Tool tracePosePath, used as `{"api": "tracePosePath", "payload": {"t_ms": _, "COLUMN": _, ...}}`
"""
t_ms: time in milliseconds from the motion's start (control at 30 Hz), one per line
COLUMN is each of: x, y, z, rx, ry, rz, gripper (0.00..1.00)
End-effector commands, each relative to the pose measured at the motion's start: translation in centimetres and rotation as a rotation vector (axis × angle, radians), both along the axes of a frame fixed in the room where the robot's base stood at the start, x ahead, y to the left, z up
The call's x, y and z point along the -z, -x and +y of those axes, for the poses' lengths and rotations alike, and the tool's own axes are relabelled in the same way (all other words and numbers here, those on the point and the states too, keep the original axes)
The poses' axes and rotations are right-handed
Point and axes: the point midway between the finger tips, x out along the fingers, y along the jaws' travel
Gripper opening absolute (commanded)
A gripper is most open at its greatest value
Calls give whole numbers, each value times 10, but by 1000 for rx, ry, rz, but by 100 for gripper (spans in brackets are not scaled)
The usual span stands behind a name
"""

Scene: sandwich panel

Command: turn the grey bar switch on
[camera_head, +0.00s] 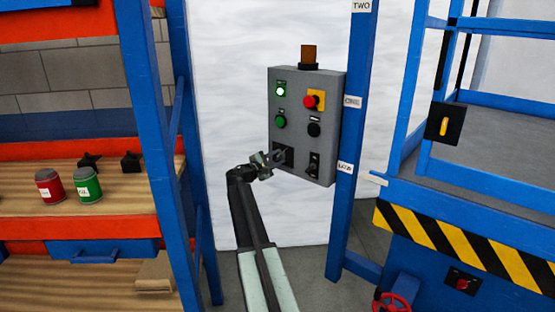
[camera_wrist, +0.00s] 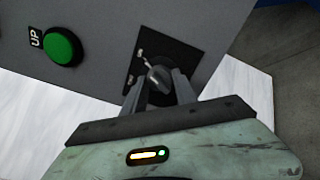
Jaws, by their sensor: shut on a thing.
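The grey bar switch (camera_wrist: 158,77) sits on a square black plate at the lower left of a grey control panel (camera_head: 304,88). My gripper (camera_head: 268,163) reaches that corner from below left. In the wrist view my gripper's two fingers (camera_wrist: 161,92) are shut on the bar, one on each side. The bar looks tilted in this view, and pale marks show on the plate above it. The fingers hide part of the bar and plate.
A green UP button (camera_wrist: 62,46) is close to the switch. The panel also has a lit green lamp (camera_head: 280,91), a red button (camera_head: 310,101), a black button (camera_head: 314,130) and another switch (camera_head: 313,165). A blue post (camera_head: 350,130) stands right, shelving left.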

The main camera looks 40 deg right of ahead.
Motion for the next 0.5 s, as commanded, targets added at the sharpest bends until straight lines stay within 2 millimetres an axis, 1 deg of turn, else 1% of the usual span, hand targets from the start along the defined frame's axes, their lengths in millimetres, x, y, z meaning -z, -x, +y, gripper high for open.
{"api": "tracePosePath", "payload": {"t_ms": 200, "x": 0, "y": 1, "z": 0, "rx": 2, "ry": -7, "rz": -68, "gripper": 0}}
{"api": "tracePosePath", "payload": {"t_ms": 500, "x": 1, "y": 1, "z": 0, "rx": 2, "ry": -10, "rz": -92, "gripper": 0}}
